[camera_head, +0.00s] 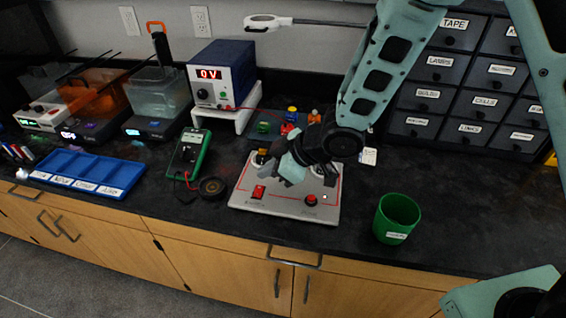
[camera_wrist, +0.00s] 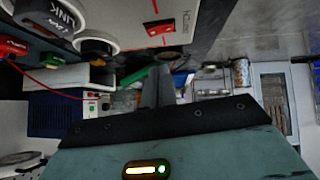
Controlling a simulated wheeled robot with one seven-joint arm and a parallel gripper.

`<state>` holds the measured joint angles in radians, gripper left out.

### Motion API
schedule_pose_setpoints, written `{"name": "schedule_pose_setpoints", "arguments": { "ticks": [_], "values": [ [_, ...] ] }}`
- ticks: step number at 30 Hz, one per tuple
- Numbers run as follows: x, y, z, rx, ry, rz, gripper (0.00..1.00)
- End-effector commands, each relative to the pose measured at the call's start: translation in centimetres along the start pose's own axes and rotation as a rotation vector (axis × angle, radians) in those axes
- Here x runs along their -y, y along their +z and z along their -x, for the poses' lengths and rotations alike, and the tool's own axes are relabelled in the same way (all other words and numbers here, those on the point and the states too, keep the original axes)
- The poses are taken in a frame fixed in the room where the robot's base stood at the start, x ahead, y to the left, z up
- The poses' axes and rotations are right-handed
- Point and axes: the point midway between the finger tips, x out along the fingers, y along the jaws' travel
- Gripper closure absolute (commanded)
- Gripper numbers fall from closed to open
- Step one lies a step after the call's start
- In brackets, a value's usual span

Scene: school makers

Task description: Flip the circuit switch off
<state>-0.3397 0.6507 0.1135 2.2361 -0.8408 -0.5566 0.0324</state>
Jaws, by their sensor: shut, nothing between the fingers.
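The circuit board (camera_head: 285,207) is a pale panel with red lines lying on the dark bench. A red rocker switch (camera_head: 258,192) sits at its front left, over a small printed label; it also shows in the wrist view (camera_wrist: 158,27). I cannot tell the rocker's position. A round red button (camera_head: 311,198) is at the front right. My gripper (camera_head: 272,173) is above the panel, behind and slightly right of the switch. Its fingers (camera_wrist: 158,86) are shut and empty, apart from the switch in the wrist view. My arm hides part of the panel's back.
A green cup (camera_head: 397,218) stands right of the panel. A green multimeter (camera_head: 188,152) and a dark round coil (camera_head: 213,188) lie to the left. A blue power supply (camera_head: 222,75) on a white stand reads 0V. Labelled drawers (camera_head: 470,90) stand behind right. The bench front right is clear.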

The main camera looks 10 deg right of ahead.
Motion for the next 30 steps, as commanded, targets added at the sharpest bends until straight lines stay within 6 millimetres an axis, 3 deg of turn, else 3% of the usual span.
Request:
{"name": "schedule_pose_setpoints", "arguments": {
  "ticks": [3,9,30],
  "values": [
    [0.1,0.7,-2.1,0.003,-0.002,-0.001,1.0],
    [0.0,2.3,-3.6,0.001,-0.001,-0.001,1.0],
    [-0.1,3.2,-4.5,0.001,0.0,0.0,1.0]
  ]
}}
